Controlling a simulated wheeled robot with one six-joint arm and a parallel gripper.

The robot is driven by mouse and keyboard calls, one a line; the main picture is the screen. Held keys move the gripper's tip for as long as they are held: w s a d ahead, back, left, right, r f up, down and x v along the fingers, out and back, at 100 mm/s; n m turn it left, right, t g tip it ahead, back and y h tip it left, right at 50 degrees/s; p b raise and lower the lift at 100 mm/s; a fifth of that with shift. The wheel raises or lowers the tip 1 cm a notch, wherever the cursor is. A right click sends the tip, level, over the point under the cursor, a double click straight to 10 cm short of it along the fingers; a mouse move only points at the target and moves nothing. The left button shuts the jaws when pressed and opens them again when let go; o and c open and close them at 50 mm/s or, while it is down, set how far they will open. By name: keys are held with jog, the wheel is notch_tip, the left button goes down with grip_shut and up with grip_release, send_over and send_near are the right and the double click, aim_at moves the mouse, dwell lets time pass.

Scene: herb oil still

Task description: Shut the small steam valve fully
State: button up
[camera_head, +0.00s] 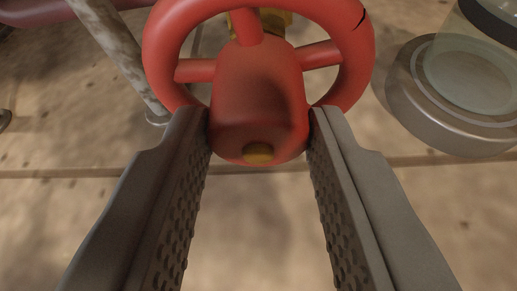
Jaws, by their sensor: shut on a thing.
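The steam valve's red handwheel (353,70) is at the top centre of the view, with spokes running to a thick red hub (257,95). A small brass cap (258,153) sits on the hub's near end, and a brass fitting (275,20) shows behind the wheel. My gripper (260,132) has one finger on each side of the hub, with the tips against its sides. It is shut on the hub. The wheel's top edge is cut off by the frame, and the valve body is mostly hidden behind the wheel.
A round metal base with a clear glass vessel (470,70) stands close on the right. A pale metal leg (122,55) runs down at the left of the wheel, below a dark red pipe (45,12). The tiled surface (258,230) below is clear.

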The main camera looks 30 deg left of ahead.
jog(key=m+y, duration=0.2)
jog(key=m, duration=0.1)
jog(key=shift+d+g, duration=0.2)
jog(key=shift+g, duration=0.1)
jog(key=shift+w+f+m+y, duration=0.15)
jog(key=shift+m+y, duration=0.65)
jog(key=shift+m, duration=0.4)
jog(key=o, duration=1)
jog(key=shift+d, duration=0.1)
jog(key=shift+c, duration=0.2)
jog(key=v, duration=1.7)
jog(key=shift+d, duration=0.25)
jog(key=shift+f, duration=0.15)
